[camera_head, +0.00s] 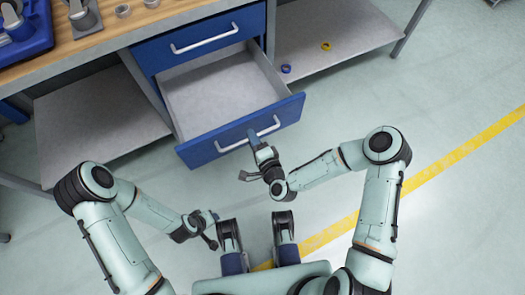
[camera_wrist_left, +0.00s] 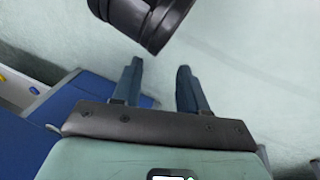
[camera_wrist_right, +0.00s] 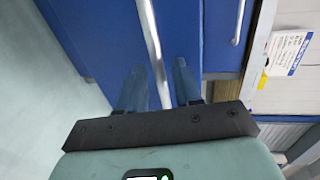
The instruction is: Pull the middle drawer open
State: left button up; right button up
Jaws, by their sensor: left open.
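The middle drawer (camera_head: 205,150), with a blue front and grey inside, stands pulled far out below the shut top drawer (camera_head: 180,50). It looks empty. Its silver bar handle (camera_head: 232,146) runs along the front and also shows in the right wrist view (camera_wrist_right: 150,35). My right gripper (camera_head: 256,140) is at this handle. In the right wrist view its two fingers (camera_wrist_right: 160,75) are apart, with the bar passing between them, a gap showing beside it. My left gripper (camera_head: 212,228) is open and empty, low in front of my base and apart from the drawer; its fingers show in the left wrist view (camera_wrist_left: 159,75).
The wooden bench top (camera_head: 100,45) carries a blue tray and metal parts. Grey lower shelves (camera_head: 95,125) flank the drawers; a blue ring (camera_head: 286,68) and a yellow ring (camera_head: 326,46) lie on the right one. The floor at right is clear, with a yellow line.

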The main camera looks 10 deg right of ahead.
pick_arm(q)
jog(key=s+d+r+g+p, duration=0.1)
jog(key=s+d+r+p, duration=0.1)
jog(key=s+r, duration=0.1)
jog(key=shift+s+d+r+g+h+p, duration=0.2)
jog(key=shift+s+g+h+p, duration=0.15)
jog(key=shift+s, duration=0.45)
pick_arm(e)
jog(key=v, duration=1.2)
pick_arm(q)
jog(key=s+d+r+g+p, duration=0.1)
jog(key=s+r+p, duration=0.2)
jog(key=r+p, duration=1.2)
jog(key=shift+d+r+m+g+p, duration=0.25)
jog(key=shift+r+m+g+p, duration=0.1)
jog(key=shift+m+p, duration=0.1)
pick_arm(e)
jog(key=s+d+n+g, duration=0.2)
jog(key=s+n+g, duration=0.3)
jog(key=s+g, duration=0.3)
jog(key=s+d+f+n+g+h, duration=0.1)
jog(key=s+d+n+g, duration=0.2)
jog(key=s+n+g, duration=0.2)
jog(key=s+g, duration=0.2)
jog(key=s, duration=0.2)
jog(key=shift+s+f+g, duration=0.25)
jog(key=shift+s+g, duration=0.05)
jog(key=shift+g, duration=0.1)
